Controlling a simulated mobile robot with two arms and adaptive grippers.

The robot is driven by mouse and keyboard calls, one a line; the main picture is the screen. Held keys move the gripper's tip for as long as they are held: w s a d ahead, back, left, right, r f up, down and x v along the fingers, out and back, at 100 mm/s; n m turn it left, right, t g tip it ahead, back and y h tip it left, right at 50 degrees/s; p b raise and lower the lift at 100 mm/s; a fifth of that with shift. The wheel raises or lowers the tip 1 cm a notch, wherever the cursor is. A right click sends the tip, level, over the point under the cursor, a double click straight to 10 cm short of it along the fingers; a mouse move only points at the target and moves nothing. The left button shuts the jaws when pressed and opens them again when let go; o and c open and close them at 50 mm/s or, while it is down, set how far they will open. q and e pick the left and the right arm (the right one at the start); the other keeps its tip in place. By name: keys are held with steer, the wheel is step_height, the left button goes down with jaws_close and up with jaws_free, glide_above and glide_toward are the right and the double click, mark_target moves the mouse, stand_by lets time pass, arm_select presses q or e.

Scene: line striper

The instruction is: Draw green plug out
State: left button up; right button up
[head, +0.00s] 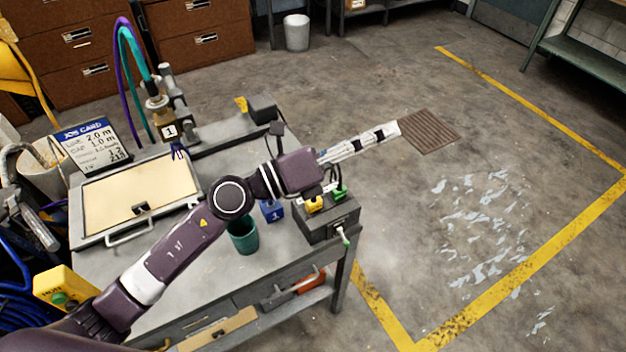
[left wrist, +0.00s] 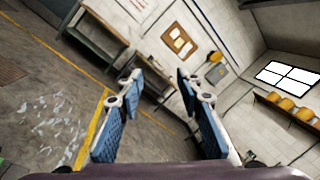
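A green plug (head: 339,190) stands at the back right of a dark grey box (head: 330,222) on the bench's right end. A yellow plug (head: 314,204) is on the same box to its left. My left gripper (head: 392,131) reaches past the box, above and to the right of the green plug, pointing away over the floor. In the left wrist view its fingers (left wrist: 158,80) are wide apart with nothing between them. My right gripper is not in view.
The grey bench (head: 190,285) holds a dark green cup (head: 243,236), a blue block marked 1 (head: 273,211), a framed tan panel (head: 135,197) and a job card (head: 92,146). Open floor with yellow lines (head: 560,245) and a brown grate (head: 429,131) lies to the right.

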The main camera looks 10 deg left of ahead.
arm_select(q)
step_height(320, 180, down, 6)
steer(key=m+g+y, duration=0.2)
steer(key=m+g, duration=0.1)
steer(key=m, duration=0.1)
steer(key=m+g+y, duration=0.2)
steer(key=m+y, duration=0.2)
steer(key=y, duration=0.5)
glide_toward(335, 191)
steer(key=shift+w+a+f, duration=0.1)
steer(key=shift+w+f, duration=0.1)
steer(key=b+x, duration=0.4)
steer(key=x, duration=0.3)
steer(key=shift+f+b, duration=0.25)
steer(key=shift+b, duration=0.15)
steer(key=shift+w+d+f+b, duration=0.4)
steer(key=shift+d+f+b, duration=0.35)
steer(key=shift+d+b, duration=0.15)
steer(key=shift+a, duration=0.1)
steer(key=shift+c, duration=0.6)
jaws_close()
